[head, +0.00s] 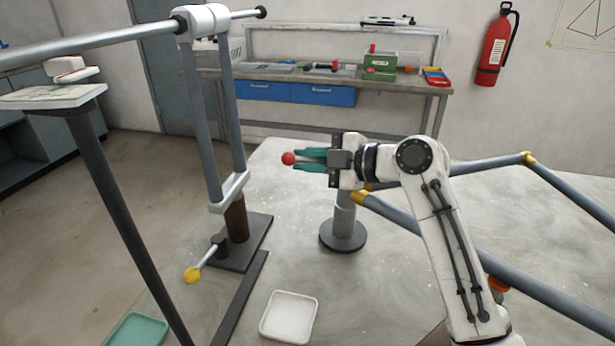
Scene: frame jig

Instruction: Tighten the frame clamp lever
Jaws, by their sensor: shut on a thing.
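My gripper (302,158) is at the middle of the head view, pointing left, with teal fingers shut at a round red knob. The red knob (288,158), which looks like the end of the frame clamp lever, shows just past the fingertips. The lever's rod is hidden by the fingers. The grey clamp stand (343,230) rises below my gripper on a round dark base. Its top and the clamp are mostly hidden behind my gripper and wrist. The blue-grey tube frame (455,170) with gold joints extends right from near the stand.
A yellow-knobbed lever (192,275) sticks out low from a dark base under an upright grey fork (237,130). A white tray (289,316) and a green tray (137,330) lie at the front. A workbench (420,83) stands at the back wall.

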